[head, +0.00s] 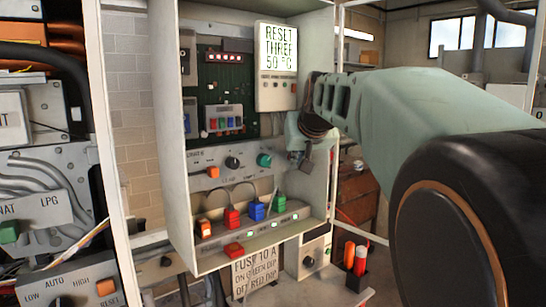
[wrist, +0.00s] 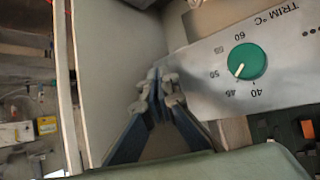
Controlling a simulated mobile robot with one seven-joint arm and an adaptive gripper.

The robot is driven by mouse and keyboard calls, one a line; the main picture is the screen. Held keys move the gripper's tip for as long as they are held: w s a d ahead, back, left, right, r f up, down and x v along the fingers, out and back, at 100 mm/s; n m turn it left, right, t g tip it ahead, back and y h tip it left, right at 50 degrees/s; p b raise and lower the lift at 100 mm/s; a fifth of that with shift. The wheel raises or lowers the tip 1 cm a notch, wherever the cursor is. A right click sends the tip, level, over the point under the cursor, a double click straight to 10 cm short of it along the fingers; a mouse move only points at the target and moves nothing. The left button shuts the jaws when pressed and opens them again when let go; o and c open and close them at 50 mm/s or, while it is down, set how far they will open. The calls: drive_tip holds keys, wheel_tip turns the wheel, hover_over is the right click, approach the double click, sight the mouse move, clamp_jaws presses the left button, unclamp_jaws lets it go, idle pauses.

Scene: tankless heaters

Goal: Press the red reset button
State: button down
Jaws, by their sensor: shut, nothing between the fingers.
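The open heater cabinet (head: 170,130) holds several coloured controls. A red block-shaped control (head: 232,217) sits in the lower row, between an orange one (head: 204,228) and a blue one (head: 257,211). I cannot read which red control is the reset button. My gripper (head: 303,158) is at the cabinet's right side, above the row and apart from the red controls. In the wrist view my gripper (wrist: 160,82) is shut and empty, left of a green TRIM dial (wrist: 247,62). No red control shows there.
A display (head: 276,47) reads "RESET THREF 50 °C". The green dial also shows in the head view (head: 264,160). The cabinet's side walls bound the space. A cup of markers (head: 357,265) stands lower right.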

drive_tip(key=shift+w+a, duration=0.1)
idle(0.5)
drive_tip(key=shift+s+d+b, duration=0.45)
drive_tip(key=shift+s+b, duration=0.15)
drive_tip(key=shift+s, duration=0.05)
drive_tip(key=shift+s+d+b, duration=0.7)
drive_tip(key=shift+s+b, duration=0.25)
drive_tip(key=shift+s, duration=0.1)
drive_tip(key=shift+s+d+b, duration=0.7)
drive_tip(key=shift+s+b, duration=0.25)
drive_tip(key=shift+s, duration=0.1)
